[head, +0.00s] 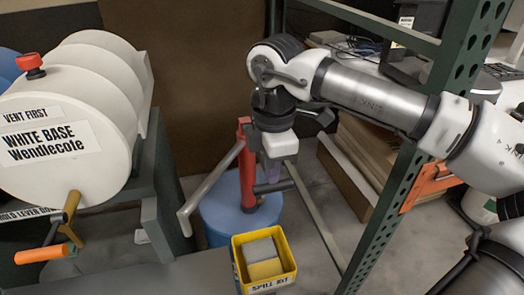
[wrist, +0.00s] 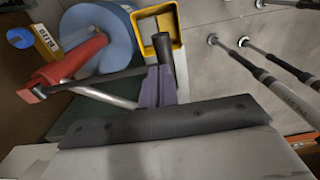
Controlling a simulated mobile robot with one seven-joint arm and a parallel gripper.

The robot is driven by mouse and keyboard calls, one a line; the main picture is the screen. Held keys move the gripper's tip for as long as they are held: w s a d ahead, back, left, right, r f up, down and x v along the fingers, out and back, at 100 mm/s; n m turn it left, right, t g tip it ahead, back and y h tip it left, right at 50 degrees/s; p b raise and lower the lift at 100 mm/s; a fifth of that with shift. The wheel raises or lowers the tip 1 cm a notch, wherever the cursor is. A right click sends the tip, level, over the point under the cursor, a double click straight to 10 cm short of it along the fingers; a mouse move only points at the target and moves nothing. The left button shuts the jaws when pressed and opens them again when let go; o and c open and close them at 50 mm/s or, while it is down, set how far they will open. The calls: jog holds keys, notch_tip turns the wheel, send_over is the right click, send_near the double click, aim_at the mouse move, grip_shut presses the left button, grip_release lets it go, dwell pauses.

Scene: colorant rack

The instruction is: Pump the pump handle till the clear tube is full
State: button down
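A red hand pump (head: 246,165) stands on a blue drum (head: 217,212) in the middle of the head view. The red pump (wrist: 70,62) and blue drum (wrist: 115,32) also show in the wrist view. A dark pump handle (head: 276,187) sticks out to the right of the pump; its black end (wrist: 165,45) rises by my fingers in the wrist view. My gripper (head: 271,170) points down over the handle, its purple fingers (wrist: 159,88) close together and seemingly clamped around it; the contact is partly hidden. A grey spout pipe (head: 208,187) bends down to the left. I cannot make out a clear tube.
A yellow spill-kit bin (head: 236,258) stands in front of the drum. A white tank labelled White Base (head: 110,125) with an orange-handled valve (head: 45,254) is at left. A green rack post (head: 395,205) stands close on the right.

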jog(key=shift+f+b, duration=3.2)
jog(key=shift+f, duration=0.5)
notch_tip(320, 180, up, 15)
jog(key=p, duration=0.9)
jog(key=shift+f, duration=0.1)
notch_tip(320, 180, down, 15)
jog(key=b, duration=1.3)
notch_tip(320, 180, up, 15)
jog(key=p, duration=1.1)
jog(key=shift+p, duration=0.35)
